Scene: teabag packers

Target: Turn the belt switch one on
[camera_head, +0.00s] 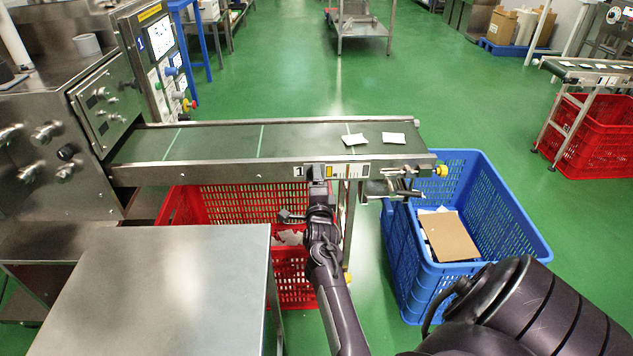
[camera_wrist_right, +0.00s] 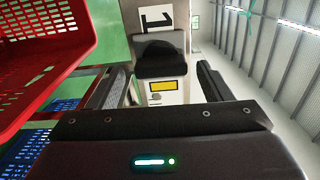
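The belt switch is a black knob (camera_wrist_right: 160,58) on the conveyor's front panel, below a white label with a black "1" (camera_wrist_right: 157,18). That label also shows on the belt's front rail in the head view (camera_head: 298,171). My right gripper (camera_head: 317,188) is in front of the panel, next to this label, and hides most of the switch in the head view. In the right wrist view its two dark fingers (camera_wrist_right: 165,85) are spread, one on each side of the knob, with nothing held. I cannot tell if they touch it. My left gripper is not in view.
The conveyor belt (camera_head: 215,143) carries two white teabags (camera_head: 393,138) near its right end. A red crate (camera_head: 240,203) stands below it, a blue crate (camera_head: 502,205) with a cardboard sheet (camera_head: 449,236) at right. A steel table (camera_head: 165,290) is at lower left.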

